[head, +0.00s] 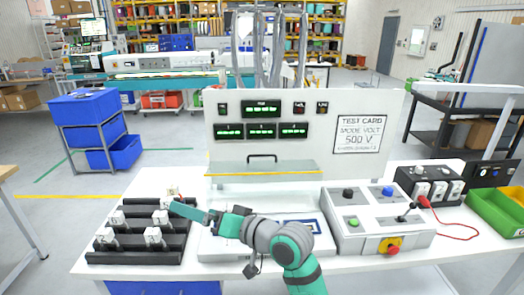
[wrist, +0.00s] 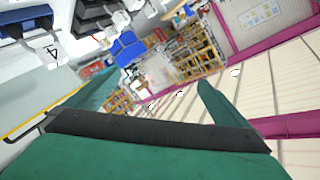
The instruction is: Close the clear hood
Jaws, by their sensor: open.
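The clear hood (head: 230,169) is a see-through panel with a yellow front edge and a black handle (head: 262,157), in the middle of the head view. It stands raised in front of the white panel, above the low white test bed (head: 288,243). My gripper (head: 180,208) is open and empty, pointing left, below and left of the hood's yellow edge and apart from the handle. Its two teal fingers show spread in the wrist view (wrist: 162,82). My arm covers part of the test bed. A yellow strip shows at the left of the wrist view; I cannot tell whether it is the hood's edge.
A black rack (head: 140,257) with several white connectors is at the left, close to my fingertips. A grey control box (head: 376,222) with buttons and a red knob stands right of the bed. A red cable (head: 458,227) and a green bin (head: 497,213) are farther right.

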